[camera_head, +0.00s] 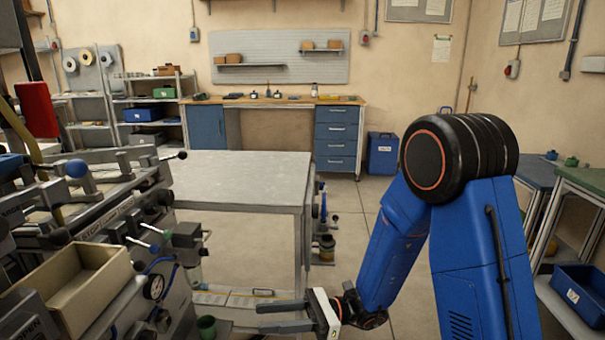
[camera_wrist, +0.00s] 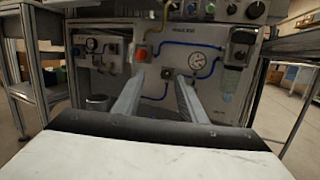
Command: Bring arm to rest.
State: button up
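My blue arm bends down from a large black joint on the right of the head view. My gripper (camera_head: 262,318) hangs low near the bottom middle of that view, pointing left toward the machine (camera_head: 120,228). In the wrist view its two grey fingers (camera_wrist: 162,98) stand apart with nothing between them. Beyond the fingers is the machine's front panel (camera_wrist: 112,84), with a pressure gauge (camera_wrist: 197,60), blue hoses and an orange-red button. The fingers appear clear of the panel, but the exact gap is hard to tell.
A grey table (camera_head: 245,170) stands behind my gripper. A beige open bin (camera_head: 75,285) sits on the machine at left. A blue crate (camera_head: 582,290) is on the right shelf. Open floor (camera_head: 385,190) lies right of the table.

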jog(key=s+d+r+n+h, duration=0.3)
jog(key=s+d+n+h, duration=0.7)
jog(key=s+d, duration=0.3)
jog(key=d+r+n+t+h, duration=0.2)
jog(key=d+t+h, duration=0.2)
jog(key=d, duration=0.7)
jog(key=d+r+n+t+h, duration=0.2)
jog(key=d+t+h, duration=0.3)
jog(key=d, duration=0.7)
jog(key=shift+s+r+n+t, duration=0.25)
jog(key=shift+s+n+t, duration=0.2)
jog(key=shift+n, duration=0.25)
